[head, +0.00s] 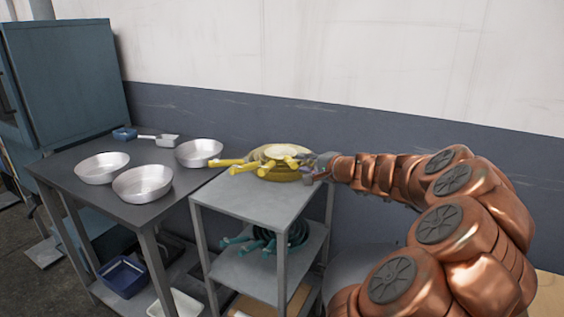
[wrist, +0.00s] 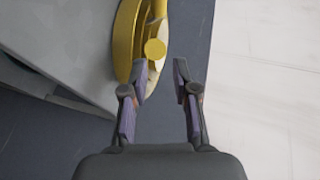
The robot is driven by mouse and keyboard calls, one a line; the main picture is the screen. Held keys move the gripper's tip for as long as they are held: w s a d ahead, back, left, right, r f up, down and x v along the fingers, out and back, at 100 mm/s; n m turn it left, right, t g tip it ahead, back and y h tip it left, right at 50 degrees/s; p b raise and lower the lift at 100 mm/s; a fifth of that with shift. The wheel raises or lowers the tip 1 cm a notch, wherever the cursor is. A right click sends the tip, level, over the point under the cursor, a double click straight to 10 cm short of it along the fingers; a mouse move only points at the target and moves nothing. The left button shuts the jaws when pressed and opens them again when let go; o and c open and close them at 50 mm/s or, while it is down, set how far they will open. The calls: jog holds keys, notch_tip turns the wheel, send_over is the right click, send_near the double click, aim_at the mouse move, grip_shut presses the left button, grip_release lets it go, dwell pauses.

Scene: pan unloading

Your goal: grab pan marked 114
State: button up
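Several yellow pans (head: 284,172) with yellow handles sit stacked on the top shelf of a grey rack in the head view. A yellow pan (wrist: 126,38) also shows at the top of the wrist view, with a round yellow knob or handle end (wrist: 155,49) near my fingertips. My gripper (head: 318,168) is at the right side of the stack. In the wrist view my gripper (wrist: 160,72) is open, with a clear gap between the fingers and nothing held. No marking 114 can be read in either view.
The grey rack (head: 252,201) has darker green pans (head: 265,240) on its lower shelf. A dark table (head: 195,188) at left holds several round metal pans (head: 143,183) and a scoop (head: 166,140). A wall (head: 400,160) stands close behind the rack.

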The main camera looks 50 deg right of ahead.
aim_at(289, 159)
jog(key=x, duration=0.2)
jog(key=shift+w+a+f, duration=0.1)
jog(key=shift+w+a, duration=0.15)
jog(key=shift+w, duration=0.1)
jog(key=shift+p+x, duration=0.6)
jog(key=shift+x, duration=1.85)
jog(key=shift+d, duration=0.15)
grip_shut()
